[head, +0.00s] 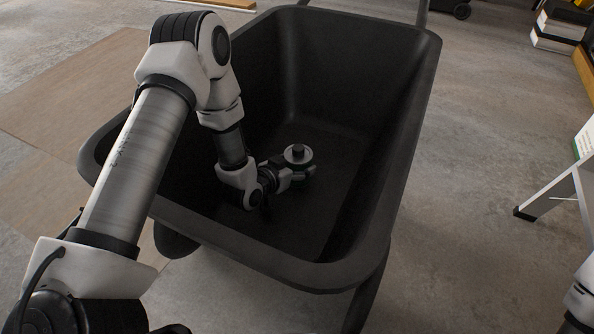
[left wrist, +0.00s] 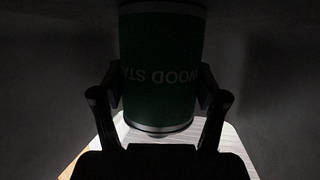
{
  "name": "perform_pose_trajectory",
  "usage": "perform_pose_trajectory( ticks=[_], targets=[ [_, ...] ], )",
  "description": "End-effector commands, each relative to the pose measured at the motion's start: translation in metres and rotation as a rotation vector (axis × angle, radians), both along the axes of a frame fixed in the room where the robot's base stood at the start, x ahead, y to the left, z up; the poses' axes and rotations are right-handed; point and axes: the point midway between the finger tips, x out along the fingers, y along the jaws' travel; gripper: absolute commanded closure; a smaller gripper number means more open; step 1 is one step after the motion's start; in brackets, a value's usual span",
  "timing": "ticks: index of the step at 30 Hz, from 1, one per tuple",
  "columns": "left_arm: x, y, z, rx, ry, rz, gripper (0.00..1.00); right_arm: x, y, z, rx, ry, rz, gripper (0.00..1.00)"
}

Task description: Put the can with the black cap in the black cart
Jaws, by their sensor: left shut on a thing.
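The can with the black cap (head: 298,154) is inside the black cart (head: 300,274), near the middle of its tub. It has a silver top with a round black cap and a green body. My left gripper (head: 292,176) reaches down into the cart and is shut on the can. In the left wrist view the dark green can (left wrist: 162,75) stands between the two fingers (left wrist: 160,95), with "WOOD STA" lettering upside down. I cannot tell whether the can's base touches the cart floor. My right gripper is not in view.
The cart's walls rise around my left forearm. A wooden board (head: 60,95) lies on the concrete floor at the left. A metal ladder-like stand (head: 555,190) is at the right, and stacked boxes (head: 558,25) are at the back right.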

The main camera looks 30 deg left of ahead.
Motion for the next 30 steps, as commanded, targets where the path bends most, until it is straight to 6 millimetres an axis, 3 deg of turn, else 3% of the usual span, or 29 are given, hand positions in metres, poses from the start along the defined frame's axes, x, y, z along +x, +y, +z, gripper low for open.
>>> perform_pose_trajectory(
  ticks=[8, 9, 10, 11, 22, 30],
  targets=[
    [0.000, 0.000, -0.002, 0.001, 0.002, 0.000, 0.76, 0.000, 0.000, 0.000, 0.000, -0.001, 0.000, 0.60],
    [-0.001, 0.000, -0.002, 0.001, 0.003, 0.000, 0.16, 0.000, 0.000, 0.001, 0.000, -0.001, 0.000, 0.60],
    [0.000, 0.000, -0.001, 0.000, 0.003, 0.000, 0.06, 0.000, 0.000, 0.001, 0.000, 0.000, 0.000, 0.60],
    [0.000, 0.000, -0.001, 0.001, 0.003, 0.000, 0.02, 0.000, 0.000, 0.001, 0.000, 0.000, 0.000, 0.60],
    [0.000, 0.000, 0.004, 0.000, 0.002, 0.000, 0.02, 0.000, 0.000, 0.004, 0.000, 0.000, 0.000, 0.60],
    [-0.047, 0.007, 0.027, -0.001, 0.007, 0.003, 0.02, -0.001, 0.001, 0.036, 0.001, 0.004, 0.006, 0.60]
  ],
)
